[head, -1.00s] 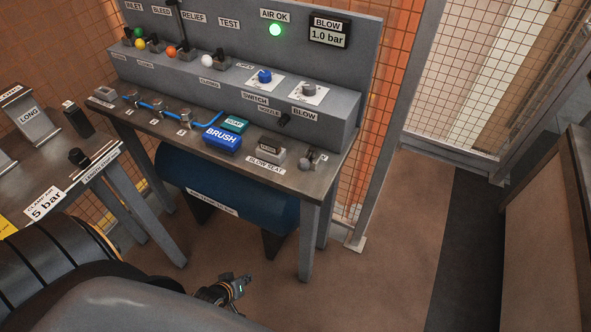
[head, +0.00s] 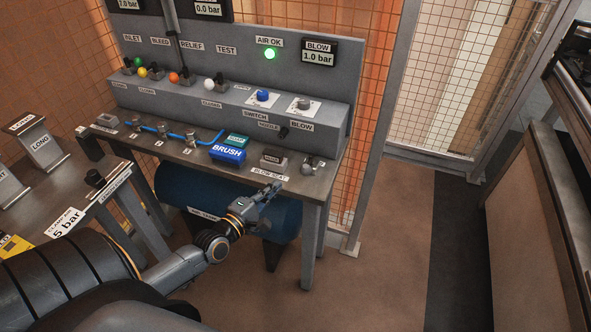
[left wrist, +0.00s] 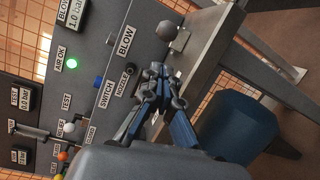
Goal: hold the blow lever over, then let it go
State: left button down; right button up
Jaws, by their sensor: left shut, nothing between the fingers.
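A grey ball-ended lever (head: 308,165) stands at the right end of the bench top, below the BLOW label (head: 302,126); it also shows in the left wrist view (left wrist: 180,42). A grey knob (head: 303,104) sits on the ledge above that label. I take the ball-ended piece as the blow lever, but its own label is unreadable. My left gripper (head: 272,189) is shut and empty at the bench's front edge, in front of the BLOW SEAT label. In the left wrist view its fingertips (left wrist: 160,72) are together, apart from the lever. My right gripper is out of view.
The blue BRUSH block (head: 228,154) and a grey block (head: 273,158) lie on the bench top (head: 250,171). A black nozzle (head: 283,132) projects from the ledge. The green AIR OK lamp (head: 270,54) is lit, and the BLOW display (head: 318,53) reads 1.0 bar. A blue tank (head: 275,210) sits below.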

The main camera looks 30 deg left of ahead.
aim_at(308, 165)
pick_arm(q)
jog(key=shift+w, duration=0.1)
jog(key=w, duration=0.9)
jog(key=shift+w+d+f, duration=0.1)
jog(key=shift+w+f, duration=0.25)
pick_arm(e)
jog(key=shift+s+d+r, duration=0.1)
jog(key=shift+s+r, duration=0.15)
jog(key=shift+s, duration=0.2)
pick_arm(q)
jog(key=shift+p, duration=0.3)
